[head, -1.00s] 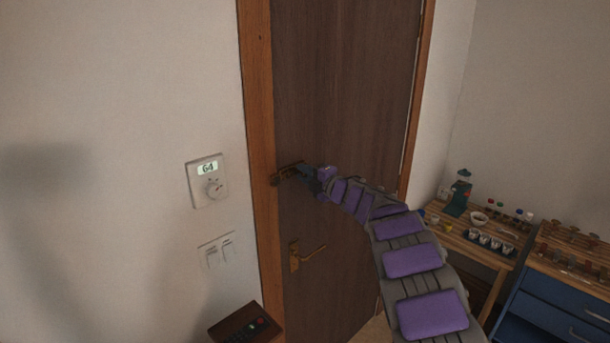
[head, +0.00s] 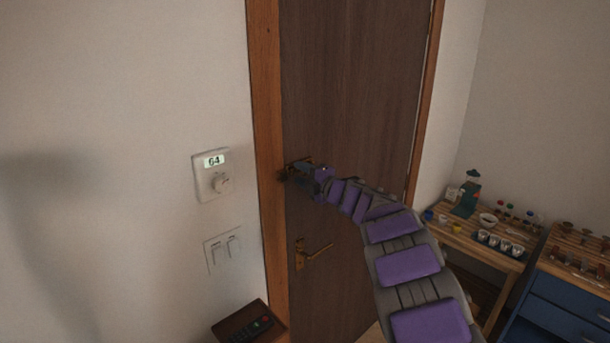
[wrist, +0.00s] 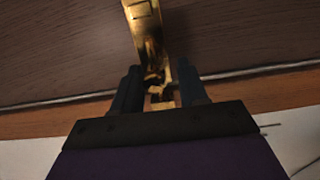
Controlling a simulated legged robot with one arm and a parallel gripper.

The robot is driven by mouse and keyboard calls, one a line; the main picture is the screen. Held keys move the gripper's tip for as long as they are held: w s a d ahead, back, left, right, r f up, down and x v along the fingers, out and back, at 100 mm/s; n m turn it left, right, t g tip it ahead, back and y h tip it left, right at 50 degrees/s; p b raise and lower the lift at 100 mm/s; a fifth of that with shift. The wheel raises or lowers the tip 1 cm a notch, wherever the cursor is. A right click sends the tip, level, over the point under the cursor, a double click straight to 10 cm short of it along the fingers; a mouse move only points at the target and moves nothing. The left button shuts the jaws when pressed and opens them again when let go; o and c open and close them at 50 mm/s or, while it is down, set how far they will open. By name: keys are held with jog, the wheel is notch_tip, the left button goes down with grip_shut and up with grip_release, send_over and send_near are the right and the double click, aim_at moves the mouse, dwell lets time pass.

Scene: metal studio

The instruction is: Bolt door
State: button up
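The dark brown wooden door (head: 350,80) is closed in its orange-brown frame (head: 266,120). A brass bolt (head: 303,161) sits on the door's left edge, above the brass handle (head: 313,251). My gripper (head: 298,171) is at the bolt and hides part of it in the head view. In the wrist view, the two dark fingers of my gripper (wrist: 159,80) stand apart, one on each side of the brass bolt (wrist: 148,35). Narrow gaps show between the fingers and the brass, so the fingers look open around it. Whether either finger touches the bolt is unclear.
A thermostat (head: 212,174) reading 64 and light switches (head: 223,250) are on the left wall. A small brown box (head: 243,322) with a remote stands below. A wooden table (head: 475,247) with cups and a blue drawer cabinet (head: 565,305) stand at the right.

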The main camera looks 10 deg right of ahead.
jog(key=shift+s+r, duration=0.1)
jog(key=shift+r, duration=0.05)
jog(key=shift+s+d, duration=0.4)
jog(key=v, duration=1.6)
